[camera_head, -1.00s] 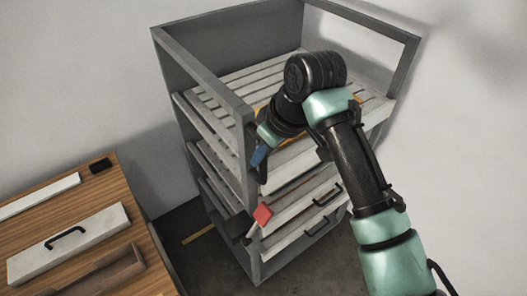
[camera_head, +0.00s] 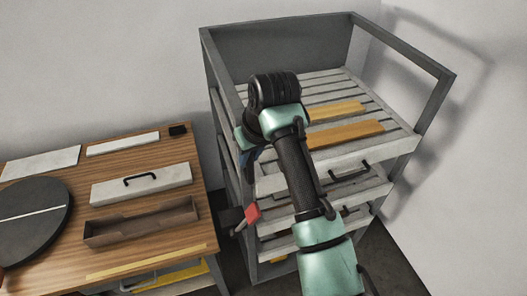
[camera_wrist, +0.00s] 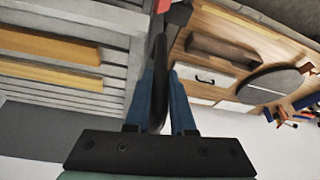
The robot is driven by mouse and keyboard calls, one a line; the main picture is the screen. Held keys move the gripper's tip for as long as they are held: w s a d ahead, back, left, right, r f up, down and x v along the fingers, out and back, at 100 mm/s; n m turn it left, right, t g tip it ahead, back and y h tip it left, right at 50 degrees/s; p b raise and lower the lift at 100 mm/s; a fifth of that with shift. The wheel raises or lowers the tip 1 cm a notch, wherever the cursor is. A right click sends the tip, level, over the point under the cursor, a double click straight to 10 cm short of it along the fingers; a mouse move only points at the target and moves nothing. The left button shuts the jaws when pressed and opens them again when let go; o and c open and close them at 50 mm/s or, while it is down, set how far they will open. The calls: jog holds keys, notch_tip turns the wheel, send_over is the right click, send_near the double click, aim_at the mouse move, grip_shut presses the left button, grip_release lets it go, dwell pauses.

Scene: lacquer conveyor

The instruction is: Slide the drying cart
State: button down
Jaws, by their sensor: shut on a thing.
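The drying cart (camera_head: 226,64) is a tall grey slatted rack at the centre right, also filling the left of the wrist view (camera_wrist: 60,112). It stands close beside the wooden table. My gripper (camera_head: 246,158) is low at the cart's front left corner, partly hidden by my arm. In the wrist view its blue fingers (camera_wrist: 163,85) are shut on a dark upright handle (camera_wrist: 159,60) of the cart.
The wooden table (camera_head: 150,146) on the left holds a white drawer-like box (camera_head: 142,186), a brown tray (camera_head: 140,226) and a dark round disc (camera_head: 30,225). Two orange-brown boards (camera_head: 345,134) lie on the cart's top slats. Floor shows at the cart's right.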

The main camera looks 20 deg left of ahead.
jog(key=shift+s+a, duration=0.15)
jog(key=shift+a, duration=0.1)
jog(key=c, duration=0.8)
grip_release()
jog(key=shift+a, duration=0.1)
jog(key=shift+o, duration=0.2)
jog(key=shift+r, duration=0.1)
jog(key=shift+d+r, duration=0.2)
jog(key=shift+r, duration=0.05)
jog(key=b+v, duration=0.3)
jog(key=v, duration=0.9)
jog(key=shift+s, duration=0.2)
jog(key=shift+r, duration=0.1)
